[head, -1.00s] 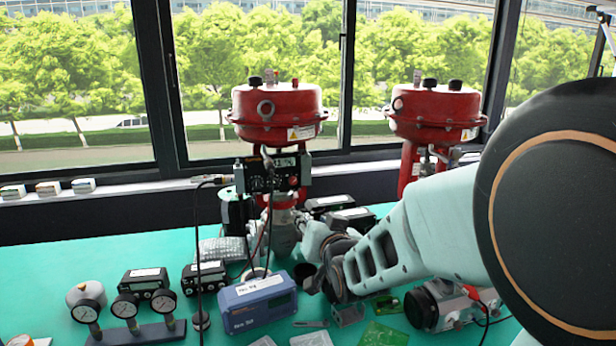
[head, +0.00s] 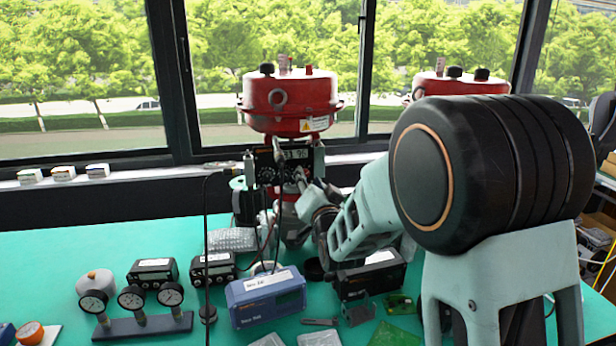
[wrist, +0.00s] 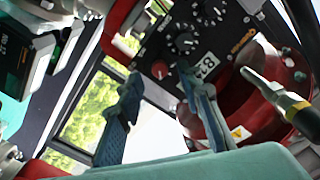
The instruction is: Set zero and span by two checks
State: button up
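The valve positioner (head: 268,168) is a black box with a lit display and dials, mounted below the red actuator (head: 290,98). In the wrist view its dark panel (wrist: 215,22) shows tilted, with several black knobs (wrist: 184,42), a red knob (wrist: 160,69) and a small white display or label (wrist: 208,65) with digits. My gripper (wrist: 159,77) is open, its two blue-grey fingers pointing at the panel. The red knob appears between the fingertips; I cannot tell whether they touch it. In the head view my gripper (head: 302,182) is at the positioner's lower right, partly hidden by my arm.
A blue device (head: 265,297) stands on the green bench (head: 60,258). A gauge stand (head: 142,326) and black boxes (head: 152,271) are at the left. A cable (head: 206,240) hangs in front. A second red actuator (head: 460,85) is partly behind my arm. A yellow-collared fitting (wrist: 290,100) is close right of my fingers.

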jog(key=shift+x, duration=1)
grip_shut()
